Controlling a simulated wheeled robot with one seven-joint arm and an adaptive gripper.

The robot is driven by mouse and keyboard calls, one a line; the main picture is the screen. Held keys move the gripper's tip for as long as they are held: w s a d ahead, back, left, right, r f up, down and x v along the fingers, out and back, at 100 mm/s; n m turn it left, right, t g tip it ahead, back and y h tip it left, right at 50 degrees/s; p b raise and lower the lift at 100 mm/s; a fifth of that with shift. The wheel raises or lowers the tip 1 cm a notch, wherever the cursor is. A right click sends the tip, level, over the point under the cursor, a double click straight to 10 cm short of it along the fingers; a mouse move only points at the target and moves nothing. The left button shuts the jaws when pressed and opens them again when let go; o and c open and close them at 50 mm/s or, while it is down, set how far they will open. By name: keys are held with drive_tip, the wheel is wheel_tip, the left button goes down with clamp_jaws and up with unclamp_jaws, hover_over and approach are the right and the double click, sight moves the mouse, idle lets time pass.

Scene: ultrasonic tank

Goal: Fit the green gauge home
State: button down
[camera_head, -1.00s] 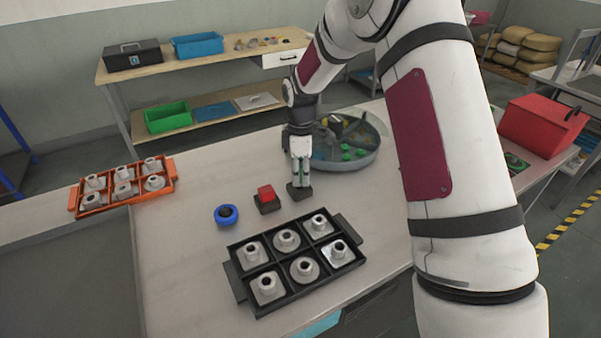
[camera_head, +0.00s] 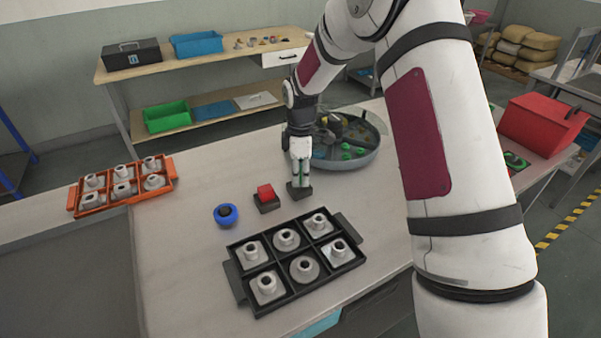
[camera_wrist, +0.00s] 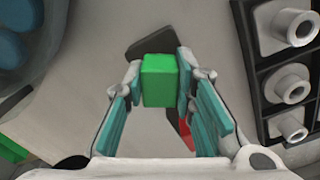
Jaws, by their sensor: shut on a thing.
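The green gauge (camera_wrist: 159,80) is a green block held between the fingertips of my gripper in the wrist view. My gripper (camera_head: 300,178) points down and is shut on it. In the head view the fingers hide most of the gauge. A dark square base (camera_head: 299,191) lies directly below the fingertips. It also shows in the wrist view (camera_wrist: 150,43), partly behind the gauge. I cannot tell whether the gauge is in the base or just above it.
A red block on a dark base (camera_head: 265,198) and a blue ring (camera_head: 226,215) stand to the left. A black tray (camera_head: 238,284) of grey parts lies in front. A round grey tray (camera_head: 372,155) is behind right. An orange tray (camera_head: 76,203) is far left. Table between is clear.

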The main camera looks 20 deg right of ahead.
sight(301, 172)
drive_tip(key=shift+f+b, duration=0.45)
drive_tip(key=shift+f, duration=0.4)
idle(3.6)
drive_tip(key=c, duration=1.2)
unclamp_jaws()
drive_tip(key=shift+c, duration=0.2)
wheel_tip(301, 172, up, 12)
drive_tip(key=shift+f, duration=0.1)
